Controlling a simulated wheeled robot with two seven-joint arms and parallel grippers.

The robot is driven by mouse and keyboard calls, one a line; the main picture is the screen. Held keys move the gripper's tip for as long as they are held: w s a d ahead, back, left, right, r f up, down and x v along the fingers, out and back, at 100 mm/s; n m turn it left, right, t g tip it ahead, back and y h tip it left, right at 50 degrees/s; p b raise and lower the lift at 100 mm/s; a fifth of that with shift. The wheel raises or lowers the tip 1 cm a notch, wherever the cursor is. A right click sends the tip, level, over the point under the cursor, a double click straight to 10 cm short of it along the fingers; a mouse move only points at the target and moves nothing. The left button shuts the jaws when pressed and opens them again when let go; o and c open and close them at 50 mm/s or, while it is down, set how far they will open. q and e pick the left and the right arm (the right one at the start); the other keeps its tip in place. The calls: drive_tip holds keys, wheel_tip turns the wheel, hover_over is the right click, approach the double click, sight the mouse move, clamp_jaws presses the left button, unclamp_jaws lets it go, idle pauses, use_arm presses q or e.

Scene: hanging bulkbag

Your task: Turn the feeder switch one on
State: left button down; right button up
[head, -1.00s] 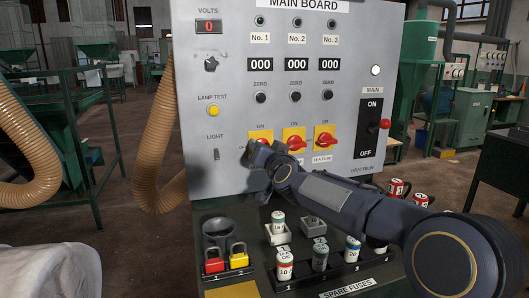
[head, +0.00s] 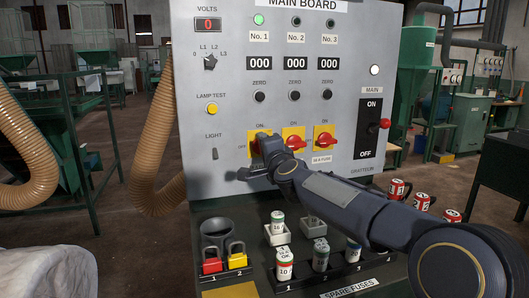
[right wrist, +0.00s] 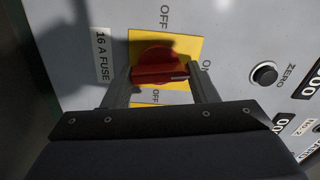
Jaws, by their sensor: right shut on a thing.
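Feeder switch one (head: 252,135) is the leftmost of three red knobs on yellow plates on the grey main board. My right gripper (head: 262,145) reaches in from the right and covers much of it. In the right wrist view the red knob (right wrist: 157,64) sits between the two fingers, which are shut on it. The knob lies across its yellow plate (right wrist: 185,47), by a "16 A FUSE" label. The No. 1 lamp (head: 258,20) glows green; the No. 2 lamp (head: 296,21) and No. 3 lamp (head: 331,22) are dark. My left gripper is not in view.
Switch two (head: 293,138) and switch three (head: 323,139) are close on the right. The main switch (head: 368,128) stands beyond them. Below is a shelf with fuses (head: 284,264), a yellow padlock (head: 236,257) and a red padlock (head: 212,264). A hose (head: 155,160) hangs at left.

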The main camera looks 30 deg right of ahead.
drive_tip(key=shift+f+m, duration=0.15)
drive_tip(key=shift+m, duration=0.85)
drive_tip(key=o, duration=1)
drive_tip(key=shift+s, duration=0.1)
drive_tip(key=v, duration=0.7)
drive_tip(key=shift+s, duration=0.35)
